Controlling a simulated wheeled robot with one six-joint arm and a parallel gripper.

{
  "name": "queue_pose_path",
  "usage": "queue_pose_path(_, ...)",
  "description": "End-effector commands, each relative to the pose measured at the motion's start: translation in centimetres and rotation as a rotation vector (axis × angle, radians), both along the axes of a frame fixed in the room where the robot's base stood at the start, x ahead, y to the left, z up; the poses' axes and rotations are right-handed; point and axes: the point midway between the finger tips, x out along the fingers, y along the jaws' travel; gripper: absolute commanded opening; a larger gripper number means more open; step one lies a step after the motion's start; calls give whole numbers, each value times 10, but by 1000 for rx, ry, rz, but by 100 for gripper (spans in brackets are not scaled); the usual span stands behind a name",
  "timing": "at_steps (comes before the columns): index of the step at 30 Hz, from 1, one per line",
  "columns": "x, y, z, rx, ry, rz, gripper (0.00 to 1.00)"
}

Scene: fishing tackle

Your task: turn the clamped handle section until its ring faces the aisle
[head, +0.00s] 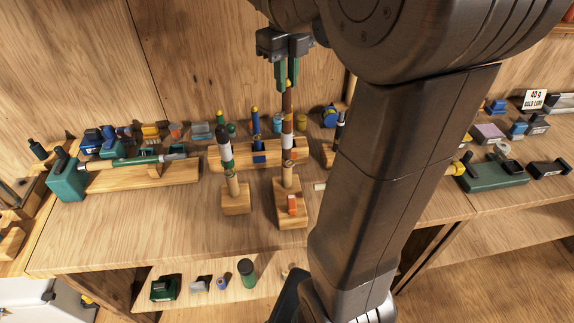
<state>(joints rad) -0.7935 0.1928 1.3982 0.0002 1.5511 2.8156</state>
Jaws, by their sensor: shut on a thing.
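My gripper (287,83), with dark jaws and green fingers, is at the top centre of the head view, pointing down. It is shut on the top end of an upright handle section (287,125). This section is brown at the top, with a pale band and wood-coloured parts lower down. Its foot stands in a wooden block (293,221) with an orange-red clamp piece (292,204) on the front. The ring is too small for me to tell which way it faces. My fingers partly hide the section's top.
A second upright section (226,150) stands in its own block (235,203) to the left. A wooden rack (218,155) with coloured rods is close behind. A green-and-cork rod (135,161) lies further left. My arm hides much of the right side. The front bench is mostly clear.

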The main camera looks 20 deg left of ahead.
Motion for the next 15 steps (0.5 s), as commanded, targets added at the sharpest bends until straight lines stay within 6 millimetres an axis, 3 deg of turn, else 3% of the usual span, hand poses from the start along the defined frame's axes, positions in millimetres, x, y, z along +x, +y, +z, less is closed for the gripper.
queue_pose_path(15, 0, 0, 1, 0, -1, -103, 6)
